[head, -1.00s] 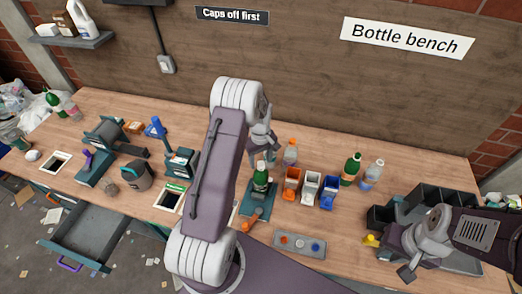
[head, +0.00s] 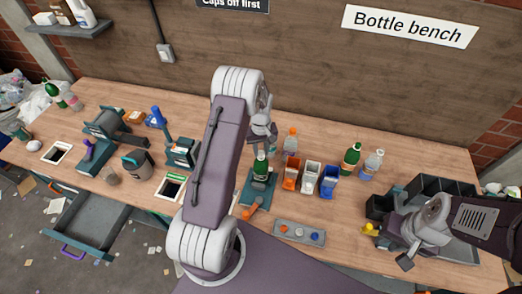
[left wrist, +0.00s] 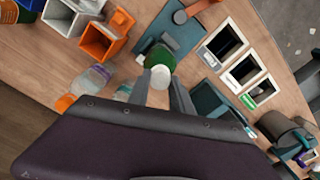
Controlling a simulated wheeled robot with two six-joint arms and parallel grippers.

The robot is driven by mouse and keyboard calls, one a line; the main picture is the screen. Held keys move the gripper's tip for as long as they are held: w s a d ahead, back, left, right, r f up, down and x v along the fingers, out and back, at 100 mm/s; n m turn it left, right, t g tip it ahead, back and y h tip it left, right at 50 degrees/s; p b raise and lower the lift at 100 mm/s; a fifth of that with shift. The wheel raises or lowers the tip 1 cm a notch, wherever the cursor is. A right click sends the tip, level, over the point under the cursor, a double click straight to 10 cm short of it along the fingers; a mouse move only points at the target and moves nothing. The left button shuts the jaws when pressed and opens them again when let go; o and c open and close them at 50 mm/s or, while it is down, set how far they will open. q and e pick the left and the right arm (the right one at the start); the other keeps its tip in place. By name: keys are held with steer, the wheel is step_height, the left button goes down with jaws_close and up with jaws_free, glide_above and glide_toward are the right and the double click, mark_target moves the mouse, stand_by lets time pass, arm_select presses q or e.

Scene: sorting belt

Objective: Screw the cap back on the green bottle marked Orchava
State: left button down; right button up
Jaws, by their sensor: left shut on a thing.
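A green bottle (head: 261,168) stands upright in a teal holder (head: 257,191) with an orange handle; its marking is too small to read. My left gripper (head: 262,147) is right above the bottle, pointing down. In the left wrist view, its fingers (left wrist: 161,88) are shut on a white cap (left wrist: 160,76), which lies over the top of the green bottle (left wrist: 160,54). I cannot tell whether the cap touches the neck. My right gripper (head: 404,259) is low at the right, by the dark bins; its fingers are unclear.
Orange (head: 291,175), white (head: 308,181) and blue (head: 328,182) containers stand right of the holder. A bottle with an orange cap (head: 291,143) stands behind them. Another green bottle (head: 351,159) and a clear one (head: 373,164) stand further right. A cap tray (head: 298,233) lies in front.

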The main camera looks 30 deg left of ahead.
arm_select(q)
steer(key=m, duration=0.2)
steer(key=shift+m, duration=0.3)
steer(key=shift+m, duration=0.6)
steer(key=m, duration=0.4)
steer(key=shift+m, duration=0.7)
steer(key=m, duration=0.3)
steer(key=shift+m, duration=0.4)
steer(key=m, duration=0.5)
